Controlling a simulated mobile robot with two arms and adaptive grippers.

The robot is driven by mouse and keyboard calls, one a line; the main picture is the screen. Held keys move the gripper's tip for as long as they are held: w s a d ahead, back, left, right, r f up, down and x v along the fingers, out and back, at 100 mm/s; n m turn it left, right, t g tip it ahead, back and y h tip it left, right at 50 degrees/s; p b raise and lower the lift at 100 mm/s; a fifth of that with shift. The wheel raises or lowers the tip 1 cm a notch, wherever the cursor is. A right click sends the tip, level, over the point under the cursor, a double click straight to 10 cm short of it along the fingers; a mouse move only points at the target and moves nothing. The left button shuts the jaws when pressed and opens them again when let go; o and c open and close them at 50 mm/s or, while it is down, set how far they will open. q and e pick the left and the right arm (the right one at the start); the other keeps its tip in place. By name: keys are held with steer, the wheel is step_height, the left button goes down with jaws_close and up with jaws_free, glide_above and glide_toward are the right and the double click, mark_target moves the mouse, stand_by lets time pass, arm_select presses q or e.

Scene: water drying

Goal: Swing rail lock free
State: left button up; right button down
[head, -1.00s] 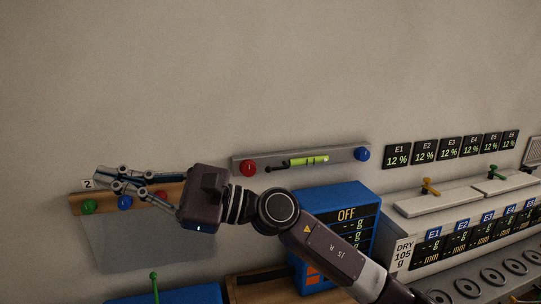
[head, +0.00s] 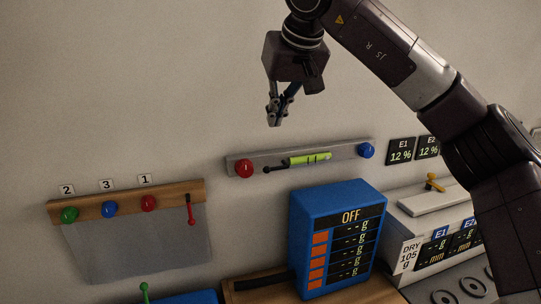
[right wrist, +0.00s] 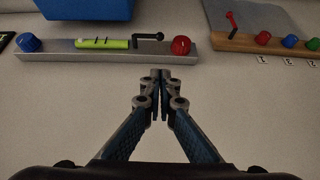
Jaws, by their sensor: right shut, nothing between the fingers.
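A wooden rail (head: 128,201) on the wall carries green, blue and red knobs and, at its right end, a lever with a red tip (head: 191,212) that hangs down. The lever also shows in the right wrist view (right wrist: 231,22). A grey rail (head: 300,159) to its right holds a yellow-green vial (head: 310,159) and a black crank-like arm (head: 277,168), between a red and a blue knob. My right gripper (head: 274,121) is shut and empty, above the grey rail in the head view and apart from both rails. My left gripper is out of view.
A grey sheet (head: 140,247) hangs below the wooden rail. A blue display box (head: 335,240) reading OFF stands below the grey rail. A white unit (head: 435,220) stands at the right.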

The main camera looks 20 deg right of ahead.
steer(key=shift+d+r, duration=0.25)
steer(key=shift+d, duration=0.25)
steer(key=p, duration=0.2)
glide_above(271, 169)
step_height(271, 169, down, 8)
steer(key=shift+f, duration=0.1)
steer(key=f, duration=0.1)
steer(key=f+p, duration=0.1)
steer(key=f, duration=0.1)
steer(key=shift+s+f, duration=0.1)
steer(key=shift+s, duration=0.2)
steer(key=shift+s+f, duration=0.1)
steer(key=shift+f, duration=0.35)
